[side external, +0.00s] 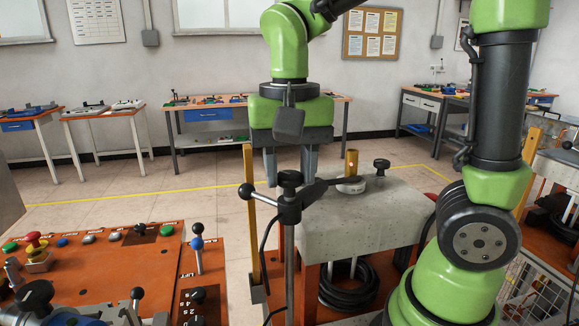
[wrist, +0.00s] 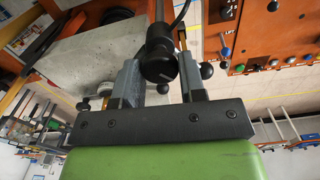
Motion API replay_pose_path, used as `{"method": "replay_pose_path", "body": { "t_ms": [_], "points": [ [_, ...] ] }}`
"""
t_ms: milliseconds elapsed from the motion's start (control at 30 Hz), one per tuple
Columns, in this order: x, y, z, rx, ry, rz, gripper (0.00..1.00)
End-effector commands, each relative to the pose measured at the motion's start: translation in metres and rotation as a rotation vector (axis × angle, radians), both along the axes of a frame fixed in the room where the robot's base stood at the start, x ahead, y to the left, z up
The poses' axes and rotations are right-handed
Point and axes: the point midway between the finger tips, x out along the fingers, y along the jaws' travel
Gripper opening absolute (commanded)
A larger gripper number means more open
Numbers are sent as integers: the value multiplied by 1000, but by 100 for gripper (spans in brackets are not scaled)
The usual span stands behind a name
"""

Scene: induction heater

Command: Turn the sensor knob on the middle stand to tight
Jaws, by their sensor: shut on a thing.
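The middle stand is a thin upright post (side external: 289,250) in front of the concrete block. The black sensor knob (side external: 290,179) is at its top, and a dark sensor arm (side external: 322,188) reaches right over the block. A black ball handle (side external: 246,191) sticks out left. My gripper (side external: 289,178) points down with one finger on each side of the knob. In the wrist view, the round knob (wrist: 158,68), with a pale mark on its face, sits between the fingers of my gripper (wrist: 159,78), which is shut on it. I cannot tell how tight the knob is.
The concrete block (side external: 360,215) carries a brass cylinder (side external: 351,162) on a pale ring and a small black knob (side external: 381,166). An orange control panel (side external: 110,270) with levers and buttons is at the lower left. A yellow post (side external: 249,215) stands close left of the stand.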

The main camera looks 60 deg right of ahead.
Motion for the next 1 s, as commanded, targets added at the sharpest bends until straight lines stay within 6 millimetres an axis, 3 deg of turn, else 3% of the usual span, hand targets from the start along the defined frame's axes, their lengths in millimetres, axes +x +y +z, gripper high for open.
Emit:
{"method": "replay_pose_path", "body": {
  "t_ms": [600, 1000],
  "points": [
    [0, 0, 0, 1, 1, -542, 14],
    [0, 0, 0, 1, 1, -718, 14]
  ]
}}
